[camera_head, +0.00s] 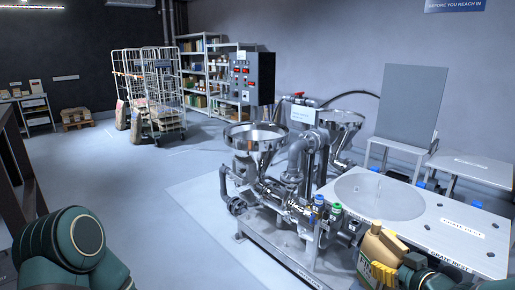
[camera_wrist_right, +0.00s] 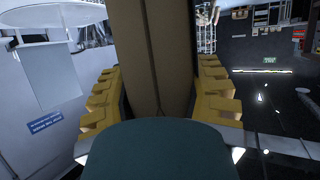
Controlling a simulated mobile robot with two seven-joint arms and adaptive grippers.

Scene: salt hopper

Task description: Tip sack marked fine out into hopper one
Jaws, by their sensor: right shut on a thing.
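A tan sack (camera_head: 374,247) is at the lower right of the head view, in front of the white table. Part of a label shows on it, too cut off to read surely. My right gripper (camera_head: 383,271) is shut on it. In the right wrist view the brown sack (camera_wrist_right: 157,50) stands between the yellow finger pads of the gripper (camera_wrist_right: 157,92). A steel funnel hopper (camera_head: 256,137) stands open at the middle, left of the sack. A second hopper (camera_head: 342,118) stands behind it to the right. I cannot tell their numbers. My left gripper is out of view.
Pipes and valves (camera_head: 300,165) fill the space between the hoppers. A control box (camera_head: 252,78) stands behind. Wire cage trolleys (camera_head: 150,90) and shelves are farther back. The floor at left is clear.

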